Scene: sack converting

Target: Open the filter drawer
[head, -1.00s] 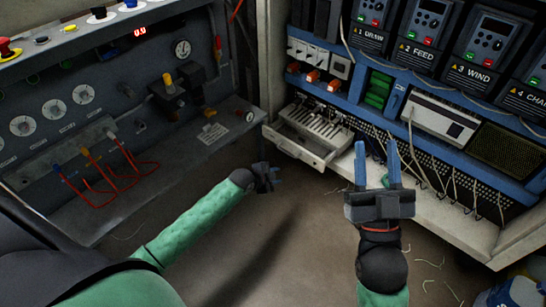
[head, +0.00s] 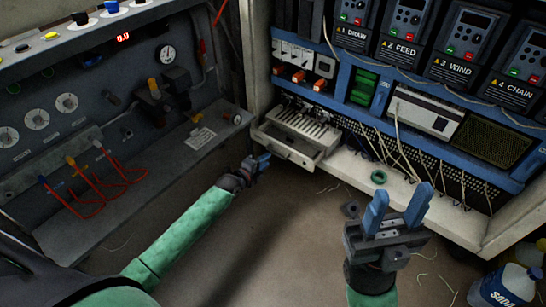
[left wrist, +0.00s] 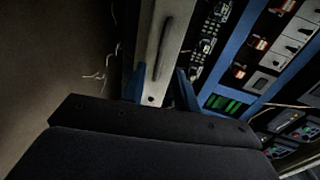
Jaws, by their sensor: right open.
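The filter drawer (head: 281,149) is a pale tray low at the left end of the cabinet, with its front standing out from the cabinet and a slotted inside showing. A dark bar handle is on its front. My left gripper (head: 263,162) is just in front of and below the drawer, apart from it. In the left wrist view, the left gripper's blue fingers (left wrist: 160,82) are apart with nothing between them, and the drawer's handle (left wrist: 163,47) lies ahead of them. My right gripper (head: 401,198) is open and empty, in front of the cabinet's lower shelf.
A green ring (head: 379,177) lies on the cabinet's lower ledge near my right gripper. Loose cables (head: 402,150) hang over the cabinet front. A grey panel (head: 100,125) with red hoses stands left. A soda container (head: 505,286) is at lower right. Floor between is mostly clear.

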